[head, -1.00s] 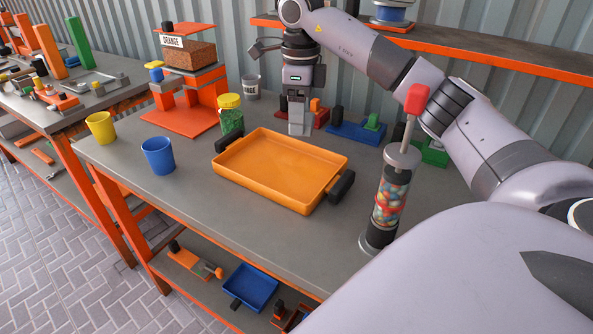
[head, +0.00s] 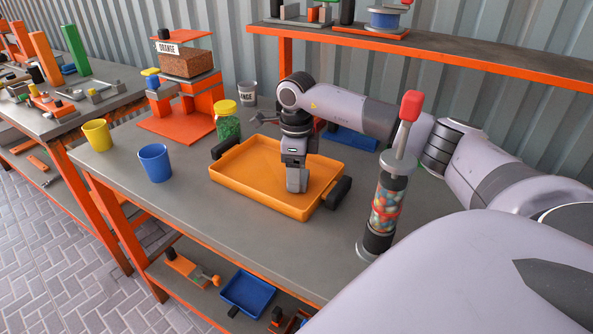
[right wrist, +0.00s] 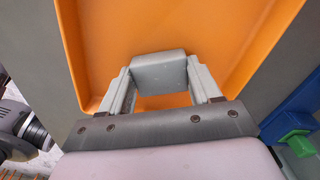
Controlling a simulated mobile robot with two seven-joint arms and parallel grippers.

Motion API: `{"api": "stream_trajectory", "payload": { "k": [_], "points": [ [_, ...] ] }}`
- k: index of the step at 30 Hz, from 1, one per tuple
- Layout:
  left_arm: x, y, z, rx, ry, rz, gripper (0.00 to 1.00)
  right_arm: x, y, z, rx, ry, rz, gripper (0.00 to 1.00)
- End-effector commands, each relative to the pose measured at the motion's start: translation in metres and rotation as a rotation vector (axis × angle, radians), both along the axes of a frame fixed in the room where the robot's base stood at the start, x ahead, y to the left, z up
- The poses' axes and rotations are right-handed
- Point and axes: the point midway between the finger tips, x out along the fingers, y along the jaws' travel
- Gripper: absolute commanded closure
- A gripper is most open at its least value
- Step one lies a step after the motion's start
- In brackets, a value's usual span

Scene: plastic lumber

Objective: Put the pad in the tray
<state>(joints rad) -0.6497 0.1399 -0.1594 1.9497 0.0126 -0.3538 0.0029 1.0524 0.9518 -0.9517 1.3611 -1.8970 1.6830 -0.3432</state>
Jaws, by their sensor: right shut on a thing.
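The pad (right wrist: 158,72) is a small grey block seen in the right wrist view between the two fingers of my right gripper (right wrist: 160,88), which is shut on it. In the head view my right gripper (head: 296,184) points down over the right part of the orange tray (head: 250,186). The tray has black handles at its ends and lies on the grey workbench. The tray's floor (right wrist: 215,30) shows behind the pad in the right wrist view. I cannot tell whether the pad touches the floor.
A jar with a yellow lid (head: 227,122) stands behind the tray's left end. A blue cup (head: 155,163) and a yellow cup (head: 97,135) stand to the left. A tall dispenser of coloured balls (head: 386,205) stands to the right. The front of the bench is clear.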

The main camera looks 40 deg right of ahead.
Motion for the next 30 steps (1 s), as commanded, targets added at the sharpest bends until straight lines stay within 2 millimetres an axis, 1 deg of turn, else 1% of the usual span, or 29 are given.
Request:
{"api": "stream_trajectory", "payload": {
  "k": [6, 7, 8, 9, 17, 20, 23, 26, 30],
  "points": [
    [0.0, 0.0, -0.002, 0.0, 0.0, 0.0, 0.57, 0.0, 0.0, -0.004, 0.0, 0.0, 0.0, 0.68],
    [0.0, 0.0, -0.002, 0.0, 0.0, 0.0, 0.57, 0.0, 0.0, -0.003, 0.0, 0.0, 0.0, 0.27],
    [0.0, 0.0, -0.001, 0.0, 0.0, 0.0, 0.57, 0.0, 0.0, -0.003, 0.0, 0.0, 0.0, 0.18],
    [0.0, 0.0, -0.001, 0.0, 0.0, 0.0, 0.57, 0.0, 0.0, -0.003, 0.0, 0.0, 0.0, 0.12],
    [0.0, 0.0, -0.001, 0.0, 0.0, 0.0, 0.57, 0.0, 0.0, -0.002, 0.0, 0.0, 0.0, 0.12],
    [0.0, 0.0, 0.001, 0.0, 0.0, 0.0, 0.57, 0.0, 0.0, 0.003, 0.0, -0.001, 0.001, 0.12],
    [0.0, 0.0, -0.001, 0.0, 0.0, 0.0, 0.57, 0.001, 0.0, 0.016, 0.0, -0.005, 0.001, 0.12],
    [0.0, 0.0, -0.002, 0.0, 0.0, 0.0, 0.57, 0.001, 0.0, 0.036, 0.0, -0.007, 0.001, 0.12],
    [0.0, 0.0, -0.002, 0.0, 0.0, 0.0, 0.57, 0.001, 0.0, 0.068, 0.0, -0.006, 0.001, 0.12]
  ]
}}
